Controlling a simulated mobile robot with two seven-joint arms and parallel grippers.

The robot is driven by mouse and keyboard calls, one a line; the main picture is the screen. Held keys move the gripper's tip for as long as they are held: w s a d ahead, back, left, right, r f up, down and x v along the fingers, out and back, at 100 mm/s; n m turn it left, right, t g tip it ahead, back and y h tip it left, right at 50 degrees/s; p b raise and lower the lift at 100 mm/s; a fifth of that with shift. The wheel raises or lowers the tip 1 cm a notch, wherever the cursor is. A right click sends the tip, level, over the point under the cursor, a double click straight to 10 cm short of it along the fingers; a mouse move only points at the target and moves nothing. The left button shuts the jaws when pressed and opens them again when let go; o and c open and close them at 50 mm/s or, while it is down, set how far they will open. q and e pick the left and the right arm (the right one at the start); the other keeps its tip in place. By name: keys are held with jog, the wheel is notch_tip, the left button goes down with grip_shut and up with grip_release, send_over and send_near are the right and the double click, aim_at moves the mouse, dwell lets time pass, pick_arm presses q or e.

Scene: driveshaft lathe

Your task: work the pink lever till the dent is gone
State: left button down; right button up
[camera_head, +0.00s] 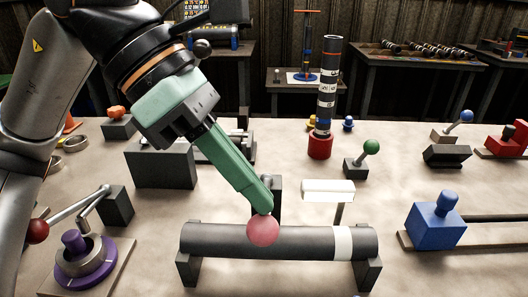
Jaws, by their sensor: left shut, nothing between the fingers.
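The pink lever's round knob (263,231) shows in the head view, in front of the dark grey shaft (310,240). The lever's stem is hidden or cannot be made out. My left gripper (262,205) comes down from the upper left with its green fingers shut and nothing between them. Its tips are right at the top of the pink knob; I cannot tell whether they touch it. The shaft lies level across two dark supports and has a white band near its right end. I cannot make out a dent on it. My right gripper is out of view.
A white-shaded lamp (328,191) stands behind the shaft. A green-knobbed lever (371,147) is behind it to the right, and a blue block (436,222) is at the right. A purple dial (82,262) and red-knobbed lever (38,231) are at the left. The front right of the table is clear.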

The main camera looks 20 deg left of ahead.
pick_arm(q)
jog(key=w+a+r+p, duration=0.1)
jog(key=w+r+p, duration=0.3)
jog(key=r+p, duration=0.1)
jog(key=shift+w+r+p, duration=0.25)
jog(key=shift+p, duration=0.2)
dwell(0.6)
jog(key=shift+a, duration=0.1)
jog(key=w+r+p, duration=0.1)
jog(key=r+p, duration=0.1)
jog(key=w+a+r+p, duration=0.1)
jog(key=w+r+p, duration=0.1)
dwell(0.5)
